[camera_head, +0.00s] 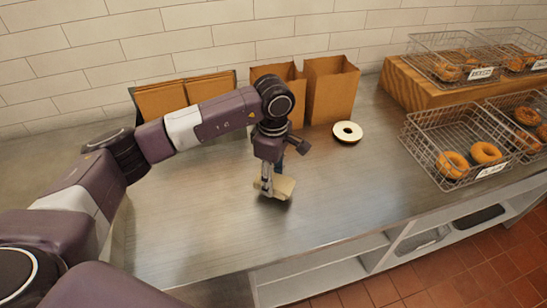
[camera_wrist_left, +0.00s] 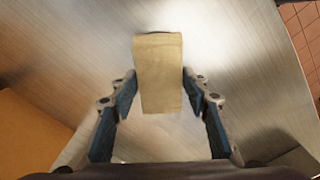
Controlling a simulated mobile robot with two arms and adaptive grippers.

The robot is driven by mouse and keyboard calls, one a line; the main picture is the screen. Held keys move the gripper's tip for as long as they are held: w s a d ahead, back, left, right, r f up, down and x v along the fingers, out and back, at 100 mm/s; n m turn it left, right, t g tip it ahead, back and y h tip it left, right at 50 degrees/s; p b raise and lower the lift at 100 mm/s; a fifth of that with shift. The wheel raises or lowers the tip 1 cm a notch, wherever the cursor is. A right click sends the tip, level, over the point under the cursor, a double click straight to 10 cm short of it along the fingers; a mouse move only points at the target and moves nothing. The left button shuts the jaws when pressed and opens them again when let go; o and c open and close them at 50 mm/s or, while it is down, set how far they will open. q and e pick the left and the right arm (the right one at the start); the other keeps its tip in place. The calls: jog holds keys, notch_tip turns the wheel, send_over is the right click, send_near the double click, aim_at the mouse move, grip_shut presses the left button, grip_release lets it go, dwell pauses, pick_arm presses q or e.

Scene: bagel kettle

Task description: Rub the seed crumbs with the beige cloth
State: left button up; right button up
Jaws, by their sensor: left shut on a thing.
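The beige cloth (camera_head: 280,187) is a folded pad at the middle of the steel counter (camera_head: 215,235). My left gripper (camera_head: 266,188) is shut on it from above, and the cloth is at or just above the counter top; I cannot tell which. In the left wrist view the cloth (camera_wrist_left: 158,75) sits between the two blue fingers of the gripper (camera_wrist_left: 158,88). I cannot make out any seed crumbs on the steel in either view. My right gripper is not in view.
Brown paper bags (camera_head: 331,88) stand against the tiled wall. A wire basket (camera_head: 447,148) with bagels (camera_head: 485,152) stands at the right. The counter's front and left are clear.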

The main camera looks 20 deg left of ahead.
pick_arm(q)
notch_tip(320, 180, up, 2)
jog(key=shift+s+a+p, duration=0.1)
jog(key=shift+p, duration=0.2)
jog(key=shift+d+r+p, duration=0.2)
jog(key=shift+r+p, duration=0.25)
jog(key=shift+r, duration=0.95)
jog(key=shift+a, duration=0.1)
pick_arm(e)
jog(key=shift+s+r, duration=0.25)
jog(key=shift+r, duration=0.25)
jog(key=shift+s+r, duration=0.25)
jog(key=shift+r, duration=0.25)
